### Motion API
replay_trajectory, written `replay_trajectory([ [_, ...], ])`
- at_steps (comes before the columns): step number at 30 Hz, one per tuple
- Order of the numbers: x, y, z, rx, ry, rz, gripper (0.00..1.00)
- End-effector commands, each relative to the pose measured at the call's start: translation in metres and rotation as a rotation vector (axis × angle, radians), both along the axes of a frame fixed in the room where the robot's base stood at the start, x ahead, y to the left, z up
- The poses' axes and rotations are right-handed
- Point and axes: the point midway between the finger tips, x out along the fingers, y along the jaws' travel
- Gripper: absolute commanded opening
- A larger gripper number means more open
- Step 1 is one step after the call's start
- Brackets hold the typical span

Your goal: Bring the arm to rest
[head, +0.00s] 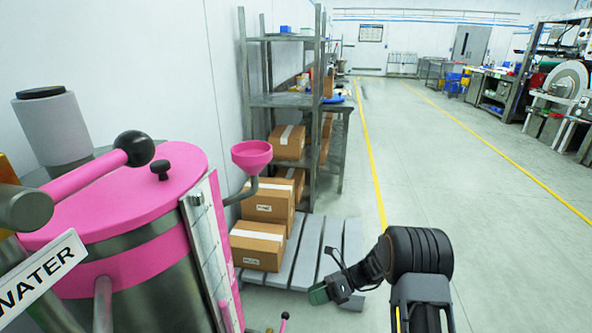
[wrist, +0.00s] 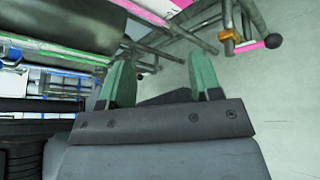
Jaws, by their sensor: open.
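My arm reaches up at the lower right of the head view, bent at a dark joint, with its end turned to the left. My gripper (head: 319,294) shows there in front of the pallet, apart from the drum. In the wrist view my gripper (wrist: 161,82) has its two green fingers spread, with nothing held between them. The pink-lidded metal drum (head: 130,215) stands at the left of the head view, with a black-knobbed pink lever over its lid. A pink funnel (head: 252,156) is on a bent pipe at its right side.
A grey pallet (head: 331,245) with cardboard boxes (head: 258,246) lies behind my gripper. A metal shelf (head: 284,100) stands along the wall. A WATER sign (head: 40,275) hangs at the lower left. The floor (head: 470,200) to the right is clear, up to benches at the far right.

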Motion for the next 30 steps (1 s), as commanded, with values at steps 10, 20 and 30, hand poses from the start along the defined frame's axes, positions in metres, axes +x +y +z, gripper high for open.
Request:
replay_trajectory([
  [10, -0.083, -0.031, 0.227, -0.342, -0.862, 0.621, 0.58],
  [20, -0.147, -0.079, 0.358, -0.597, -1.459, 1.311, 0.58],
  [30, -0.17, -0.103, 0.406, -0.717, -1.656, 1.708, 0.58],
])
